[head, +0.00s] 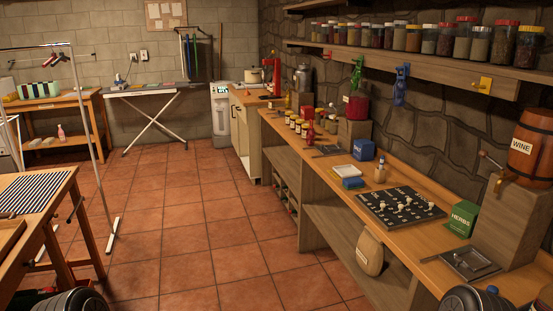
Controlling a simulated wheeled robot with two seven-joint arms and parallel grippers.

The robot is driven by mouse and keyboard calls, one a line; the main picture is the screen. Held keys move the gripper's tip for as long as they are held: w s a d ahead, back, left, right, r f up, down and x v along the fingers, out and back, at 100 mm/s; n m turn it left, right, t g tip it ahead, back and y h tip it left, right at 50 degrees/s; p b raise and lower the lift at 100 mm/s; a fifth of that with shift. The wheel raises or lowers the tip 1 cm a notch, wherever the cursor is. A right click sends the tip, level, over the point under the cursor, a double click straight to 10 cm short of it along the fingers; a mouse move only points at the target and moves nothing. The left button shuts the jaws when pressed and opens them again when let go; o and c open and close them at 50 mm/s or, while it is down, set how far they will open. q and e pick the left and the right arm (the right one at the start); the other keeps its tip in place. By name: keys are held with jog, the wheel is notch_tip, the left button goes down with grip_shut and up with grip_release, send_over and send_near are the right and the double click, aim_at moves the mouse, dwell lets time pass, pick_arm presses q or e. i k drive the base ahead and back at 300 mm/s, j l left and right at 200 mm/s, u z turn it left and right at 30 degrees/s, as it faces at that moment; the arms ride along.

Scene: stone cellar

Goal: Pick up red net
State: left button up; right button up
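I cannot make out a red net for certain. A red, bag-like or jar-like thing (357,106) with a pale label is on or against a wooden block on the long right-hand counter, below a green hanging item (357,72). A smaller red item (309,134) stands further left on the same counter, beside several small jars. Whether either is made of netting is too small to tell. Neither of my grippers is in view; only dark rounded parts of my arms seem to show at the bottom corners.
The long counter (405,232) also holds a dark board (400,206) with pale pieces, a green herbs box (462,218) and a metal tray (471,263). A wine barrel (532,145) stands at right. A striped-top table (38,190) is at left. The tiled floor (200,235) between is clear.

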aim_at(310, 137)
jog(key=i+j+u, duration=0.1)
jog(key=i+u, duration=0.35)
jog(key=i, duration=2.05)
jog(key=i+j+z, duration=0.15)
jog(key=i+z, duration=0.3)
jog(key=i, duration=0.2)
jog(key=i+j+z, duration=0.45)
jog(key=i, duration=0.2)
jog(key=i+j+z, duration=0.95)
jog(key=j, duration=0.3)
jog(key=i, duration=0.05)
